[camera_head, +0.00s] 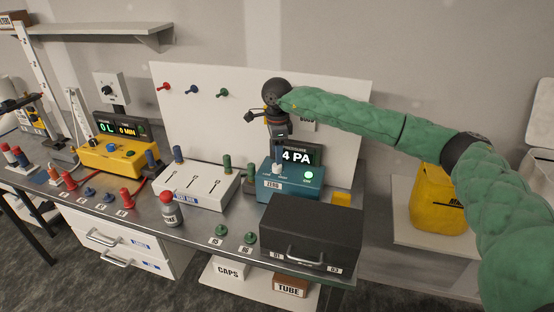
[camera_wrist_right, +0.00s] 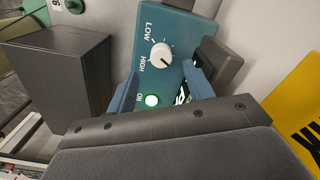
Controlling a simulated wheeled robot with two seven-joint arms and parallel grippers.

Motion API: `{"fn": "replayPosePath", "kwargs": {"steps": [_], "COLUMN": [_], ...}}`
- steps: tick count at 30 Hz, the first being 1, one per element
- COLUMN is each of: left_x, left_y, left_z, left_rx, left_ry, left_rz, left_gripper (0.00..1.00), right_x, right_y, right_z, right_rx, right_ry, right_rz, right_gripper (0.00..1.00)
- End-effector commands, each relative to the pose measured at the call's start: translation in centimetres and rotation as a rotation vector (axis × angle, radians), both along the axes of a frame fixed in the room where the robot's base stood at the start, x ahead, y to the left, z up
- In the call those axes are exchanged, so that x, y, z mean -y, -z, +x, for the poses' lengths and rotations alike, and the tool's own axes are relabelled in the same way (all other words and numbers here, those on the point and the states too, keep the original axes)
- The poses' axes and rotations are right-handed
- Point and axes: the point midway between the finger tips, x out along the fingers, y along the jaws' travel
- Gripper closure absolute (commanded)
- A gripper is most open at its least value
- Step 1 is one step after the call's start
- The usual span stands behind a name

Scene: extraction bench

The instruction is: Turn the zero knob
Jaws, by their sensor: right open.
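The zero knob is a small round white knob (camera_wrist_right: 161,55) with a dark pointer line, between LOW and HIGH marks on a teal box (camera_head: 293,195). The box's front has a ZERO label, and its display reads 4 PA (camera_head: 296,156). No contact with the knob shows. My left gripper is not in view.
A lit green ON light (camera_wrist_right: 151,100) sits beside the knob. A dark case (camera_head: 310,228) stands in front of the box, and a white switch box (camera_head: 196,186) stands to its left. A white pegboard (camera_head: 225,120) rises behind. A yellow container (camera_head: 437,200) is at the right.

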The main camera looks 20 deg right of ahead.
Motion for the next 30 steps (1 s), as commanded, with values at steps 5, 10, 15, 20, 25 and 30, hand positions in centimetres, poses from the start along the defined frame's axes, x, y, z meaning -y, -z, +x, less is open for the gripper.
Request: {"fn": "replayPosePath", "kwargs": {"steps": [5,10,15,20,25,30], "left_x": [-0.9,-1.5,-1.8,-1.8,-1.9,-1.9], "left_y": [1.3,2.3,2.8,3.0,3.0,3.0], "left_z": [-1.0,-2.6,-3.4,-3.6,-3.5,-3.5], "left_rx": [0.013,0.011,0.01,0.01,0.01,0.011], "left_ry": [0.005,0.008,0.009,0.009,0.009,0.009], "left_rz": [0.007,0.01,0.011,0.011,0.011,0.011], "left_gripper": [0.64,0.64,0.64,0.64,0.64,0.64], "right_x": [0.0,0.0,0.0,0.0,0.0,0.0], "right_y": [1.9,3.7,4.8,5.1,5.1,5.1], "right_z": [0.0,0.0,0.0,0.0,0.0,0.0], "right_rx": [-0.002,-0.002,-0.001,-0.001,-0.001,-0.001], "right_ry": [0.001,0.002,0.001,0.001,0.001,0.001], "right_rz": [-0.001,0.0,0.0,0.001,0.001,0.001], "right_gripper": [0.48,0.48,0.48,0.48,0.48,0.81]}}
